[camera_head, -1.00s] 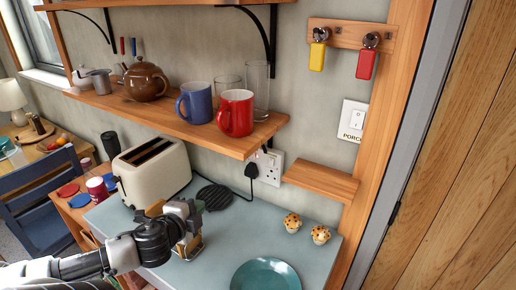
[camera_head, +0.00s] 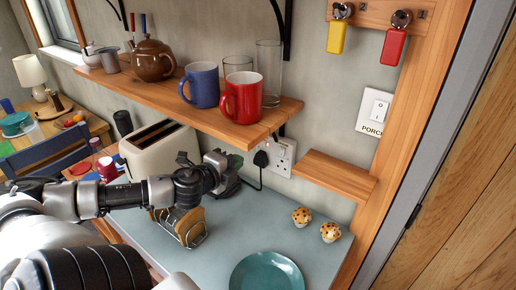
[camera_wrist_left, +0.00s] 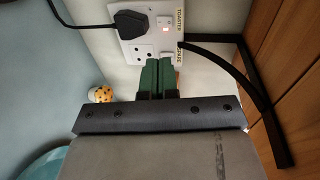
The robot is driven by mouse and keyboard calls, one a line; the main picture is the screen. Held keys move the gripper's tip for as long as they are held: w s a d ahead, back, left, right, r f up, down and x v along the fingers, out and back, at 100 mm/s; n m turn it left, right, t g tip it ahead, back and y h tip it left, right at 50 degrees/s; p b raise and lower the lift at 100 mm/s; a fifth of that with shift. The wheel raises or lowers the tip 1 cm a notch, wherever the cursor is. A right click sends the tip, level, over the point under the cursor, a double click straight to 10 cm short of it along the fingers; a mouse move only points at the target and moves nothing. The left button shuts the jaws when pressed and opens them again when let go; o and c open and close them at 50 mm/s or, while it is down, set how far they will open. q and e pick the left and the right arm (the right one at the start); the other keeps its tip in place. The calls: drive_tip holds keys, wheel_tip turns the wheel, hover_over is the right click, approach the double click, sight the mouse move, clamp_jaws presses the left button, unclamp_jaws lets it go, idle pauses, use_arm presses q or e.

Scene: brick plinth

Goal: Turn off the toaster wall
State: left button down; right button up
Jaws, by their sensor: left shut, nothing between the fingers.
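A white double wall socket (camera_head: 284,158) is on the wall under the shelf, with a black plug (camera_head: 261,159) in it. In the left wrist view the socket (camera_wrist_left: 144,44) shows a "TOASTER" label (camera_wrist_left: 181,16) beside a rocker switch (camera_wrist_left: 165,22) with a lit red light. A second switch (camera_wrist_left: 167,55) is partly hidden by my fingertips. The cream toaster (camera_head: 158,150) stands on the counter, partly behind my arm. My left gripper (camera_head: 237,163) is shut and empty, its green fingertips (camera_wrist_left: 157,76) close in front of the socket's lower part; I cannot tell whether they touch.
A wooden shelf (camera_head: 215,112) with mugs, glasses and a teapot overhangs the socket. A small ledge (camera_head: 337,176) is to its right. A rack (camera_head: 181,226) with bread, two muffins (camera_head: 302,216) and a teal plate (camera_head: 266,273) are on the counter.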

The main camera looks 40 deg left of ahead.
sight(263, 143)
use_arm(q)
drive_tip(key=b+x, duration=0.1)
drive_tip(key=x, duration=0.1)
drive_tip(key=b+x, duration=0.2)
drive_tip(key=x, duration=0.1)
drive_tip(key=b+x, duration=0.1)
drive_tip(key=x, duration=0.2)
drive_tip(key=shift+w+a+r+b, duration=0.15)
drive_tip(key=shift+r+b, duration=0.25)
drive_tip(key=shift+w+r, duration=0.1)
drive_tip(key=shift+w, duration=0.15)
drive_tip(key=shift+p+x, duration=0.65)
drive_tip(key=shift+x, duration=0.15)
drive_tip(key=shift+r, duration=0.1)
